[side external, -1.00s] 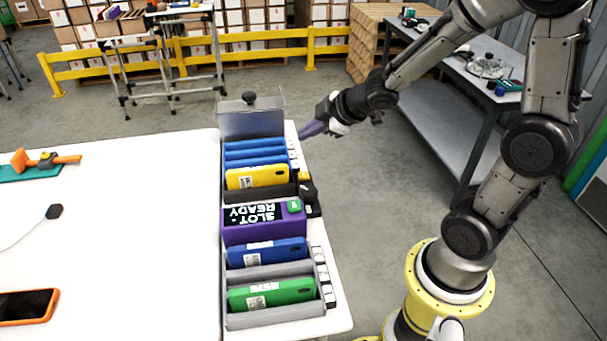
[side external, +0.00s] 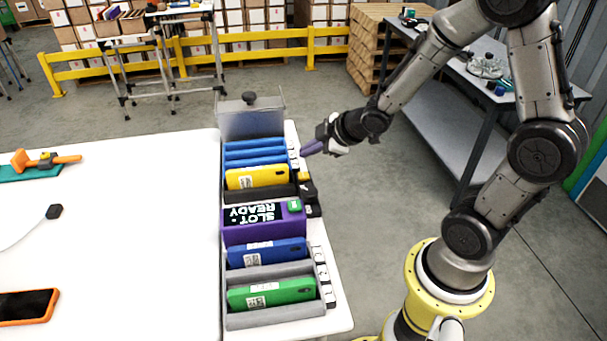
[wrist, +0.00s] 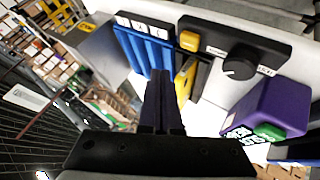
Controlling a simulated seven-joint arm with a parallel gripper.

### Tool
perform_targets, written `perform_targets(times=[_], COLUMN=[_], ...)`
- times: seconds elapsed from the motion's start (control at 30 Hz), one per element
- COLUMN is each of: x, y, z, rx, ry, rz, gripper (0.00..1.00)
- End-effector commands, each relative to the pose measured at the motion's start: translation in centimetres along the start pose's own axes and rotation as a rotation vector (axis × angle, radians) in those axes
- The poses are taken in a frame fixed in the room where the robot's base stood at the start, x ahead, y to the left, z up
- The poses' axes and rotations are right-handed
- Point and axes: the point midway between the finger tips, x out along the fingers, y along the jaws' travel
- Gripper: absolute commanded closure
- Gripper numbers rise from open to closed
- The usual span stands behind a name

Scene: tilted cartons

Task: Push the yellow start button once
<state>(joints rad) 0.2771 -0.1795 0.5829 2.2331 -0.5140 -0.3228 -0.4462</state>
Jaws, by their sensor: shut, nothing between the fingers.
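The yellow start button (wrist: 190,41) sits at the left end of a black control panel (wrist: 215,46) in the wrist view, beside a black knob. In the side view a small bit of the yellow button (side external: 303,176) shows at the rack's right edge. My gripper (wrist: 163,75) is shut and empty, its dark fingers together. In the side view my gripper (side external: 304,150) is at the rack's right edge, behind the button. I cannot tell its exact height above the rack.
A black knob (wrist: 241,62) and a purple box (side external: 262,221) reading "SLOT READY" with a green button lie close by. The white table (side external: 110,230) is mostly clear.

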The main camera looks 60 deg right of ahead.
Motion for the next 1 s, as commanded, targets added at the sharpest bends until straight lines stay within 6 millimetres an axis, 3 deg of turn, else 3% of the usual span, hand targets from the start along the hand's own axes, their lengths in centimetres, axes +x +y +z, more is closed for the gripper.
perform_targets(times=[0.37, 1.0], x=[2.5, 2.7], y=[-1.8, -2.0], z=[1.9, 2.0], rx=[0.000, 0.000], ry=[-0.002, -0.001], rz=[-0.002, 0.000], gripper=[1.00, 1.00])
